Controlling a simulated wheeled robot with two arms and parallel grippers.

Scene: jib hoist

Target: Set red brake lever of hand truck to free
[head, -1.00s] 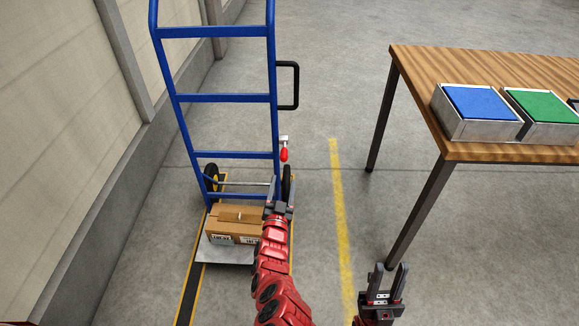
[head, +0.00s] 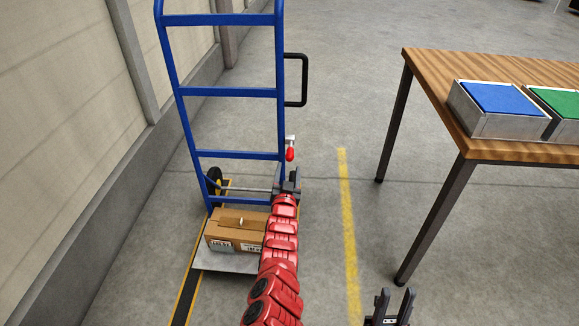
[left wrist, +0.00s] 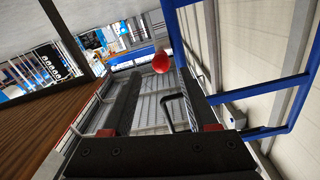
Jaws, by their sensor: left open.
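The red brake lever (head: 290,154) sits on a small silver bracket at the right upright of the blue hand truck (head: 223,91), hanging downward. My left gripper (head: 289,172) is just below the lever, near the right wheel, which my arm hides. In the left wrist view the red knob (left wrist: 161,61) shows beyond the tips of the open fingers (left wrist: 150,95), close to the right-hand finger and apart from it as far as I can see. My right gripper (head: 391,302) is open and empty at the bottom of the head view.
A cardboard box (head: 236,229) stands on the hand truck's toe plate. A wooden table (head: 430,75) with a blue-topped tray (head: 499,110) and a green-topped tray (head: 560,108) is at the right. A wall (head: 70,130) runs along the left. Floor with a yellow line (head: 347,220) is clear between.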

